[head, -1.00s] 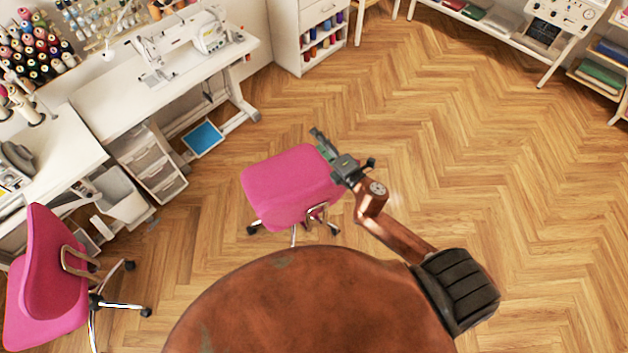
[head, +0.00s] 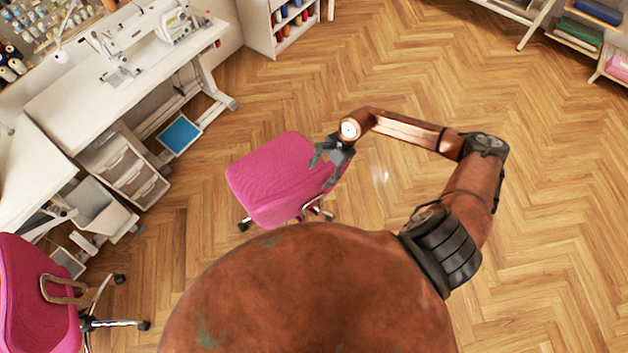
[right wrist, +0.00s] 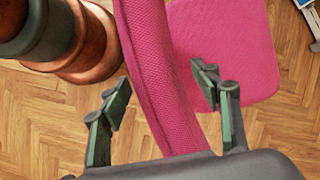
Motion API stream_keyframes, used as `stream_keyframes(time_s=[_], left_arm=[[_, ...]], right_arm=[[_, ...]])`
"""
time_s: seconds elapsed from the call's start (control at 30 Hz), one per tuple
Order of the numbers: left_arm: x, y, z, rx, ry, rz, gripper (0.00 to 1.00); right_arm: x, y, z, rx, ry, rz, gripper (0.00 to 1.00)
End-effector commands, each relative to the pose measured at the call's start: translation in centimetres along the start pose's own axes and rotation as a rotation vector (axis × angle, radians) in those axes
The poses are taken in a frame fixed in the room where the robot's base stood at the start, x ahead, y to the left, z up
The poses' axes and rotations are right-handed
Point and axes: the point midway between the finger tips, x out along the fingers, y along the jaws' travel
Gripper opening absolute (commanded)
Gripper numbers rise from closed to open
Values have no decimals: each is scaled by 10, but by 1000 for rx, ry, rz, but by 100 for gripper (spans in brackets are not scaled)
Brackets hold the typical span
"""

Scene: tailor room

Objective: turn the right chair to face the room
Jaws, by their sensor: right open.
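The right chair (head: 268,178) is pink with a wheeled base and stands on open floor in the middle of the head view. My right gripper (head: 333,158) is at the chair's right edge. In the right wrist view its open fingers (right wrist: 160,88) are on either side of the pink backrest (right wrist: 155,70), with gaps visible and no firm grip. The pink seat (right wrist: 228,55) shows beyond the backrest. The chair's base is mostly hidden under the seat and behind my body. My left gripper is out of view.
Another pink chair (head: 30,300) stands at the lower left. A white sewing table (head: 95,90), a drawer unit (head: 128,165) and a white shelf (head: 275,25) line the left and back. The wooden floor (head: 470,80) to the right is clear.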

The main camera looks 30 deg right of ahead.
Motion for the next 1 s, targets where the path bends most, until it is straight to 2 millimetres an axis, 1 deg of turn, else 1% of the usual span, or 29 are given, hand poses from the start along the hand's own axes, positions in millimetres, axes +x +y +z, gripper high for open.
stream_keyframes(time_s=[0.03, 0.2, 0.3, 0.4, 0.73, 1.0], left_arm=[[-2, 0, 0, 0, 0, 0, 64], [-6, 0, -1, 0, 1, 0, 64], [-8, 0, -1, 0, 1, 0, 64], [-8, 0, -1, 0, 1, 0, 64], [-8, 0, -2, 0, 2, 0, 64], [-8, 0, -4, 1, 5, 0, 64]], right_arm=[[8, 0, 2, 0, -3, 0, 57], [35, 0, 2, 3, -4, 0, 57], [46, 0, 1, 5, -4, -3, 57], [53, 0, 1, 5, -3, -3, 57], [56, 1, 0, 6, -3, -3, 57], [56, 1, 0, 6, -3, -4, 38]])
